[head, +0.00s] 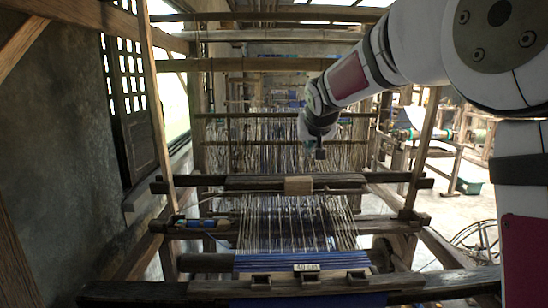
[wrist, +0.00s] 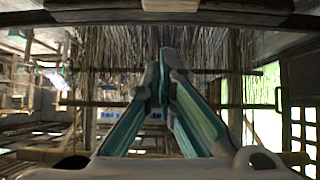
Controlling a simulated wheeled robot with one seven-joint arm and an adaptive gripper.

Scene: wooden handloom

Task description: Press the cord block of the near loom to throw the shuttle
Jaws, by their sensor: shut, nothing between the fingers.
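The near loom (head: 300,230) fills the middle of the head view, with blue and white warp threads. A tan block (head: 298,185), which looks like the cord block, sits at the middle of its dark upper crossbar. It also shows at the top edge of the wrist view (wrist: 172,5). My gripper (head: 320,154) is above and slightly right of the block in the head view, apart from it. In the wrist view, its two fingers (wrist: 166,58) are closed together and empty. I cannot make out the shuttle for sure.
A small blue and orange item (head: 190,221) lies on the loom's left beam. A small labelled plate (head: 306,267) sits on the front beam. Wooden posts (head: 421,150) stand at the sides. A wall with a lattice window (head: 128,90) closes off the left.

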